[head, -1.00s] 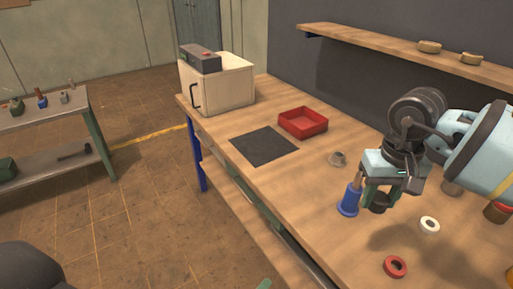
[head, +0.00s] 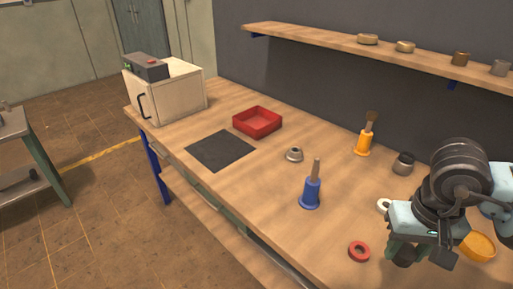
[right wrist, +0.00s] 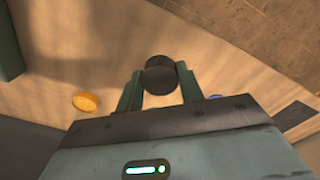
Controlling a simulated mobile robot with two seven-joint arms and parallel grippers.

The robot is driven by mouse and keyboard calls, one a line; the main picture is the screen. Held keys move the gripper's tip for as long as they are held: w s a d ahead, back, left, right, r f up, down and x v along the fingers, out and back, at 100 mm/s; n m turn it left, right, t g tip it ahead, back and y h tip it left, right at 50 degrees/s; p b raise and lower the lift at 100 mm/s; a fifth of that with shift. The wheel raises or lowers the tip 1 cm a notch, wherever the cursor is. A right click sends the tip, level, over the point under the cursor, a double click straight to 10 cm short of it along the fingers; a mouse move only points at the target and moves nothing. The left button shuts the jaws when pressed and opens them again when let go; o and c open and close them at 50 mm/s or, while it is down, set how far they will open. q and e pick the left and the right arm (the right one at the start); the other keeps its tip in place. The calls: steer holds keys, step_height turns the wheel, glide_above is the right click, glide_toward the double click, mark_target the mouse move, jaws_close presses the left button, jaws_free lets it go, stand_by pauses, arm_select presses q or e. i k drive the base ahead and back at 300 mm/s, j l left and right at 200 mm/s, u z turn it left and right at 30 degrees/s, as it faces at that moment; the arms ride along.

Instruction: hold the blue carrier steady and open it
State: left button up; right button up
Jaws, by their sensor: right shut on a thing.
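The blue carrier (head: 310,194), a flared blue body with a brown stem on top, stands upright on the workbench in the head view. No gripper touches it. My right gripper (head: 420,256) is to its right, apart from it, pointing down. In the right wrist view its fingers (right wrist: 158,90) are shut on a dark round piece (right wrist: 160,76). A small blue patch (right wrist: 214,97) shows beside one finger; I cannot tell if it is the carrier. My left gripper is not in view.
On the bench (head: 290,235) are a red tray (head: 257,130), a dark mat (head: 220,151), a small grey part (head: 294,154), a red ring (head: 359,251), an orange carrier (head: 363,147), a dark-topped jar (head: 403,163) and an orange dish (head: 479,246). A shelf (head: 330,45) runs above.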

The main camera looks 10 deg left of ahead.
mark_target(309, 200)
steer(key=i+j+u, duration=0.25)
steer(key=i+j, duration=0.4)
steer(key=i+j+u, duration=0.3)
steer(key=i+j, duration=0.2)
steer(key=i, duration=0.2)
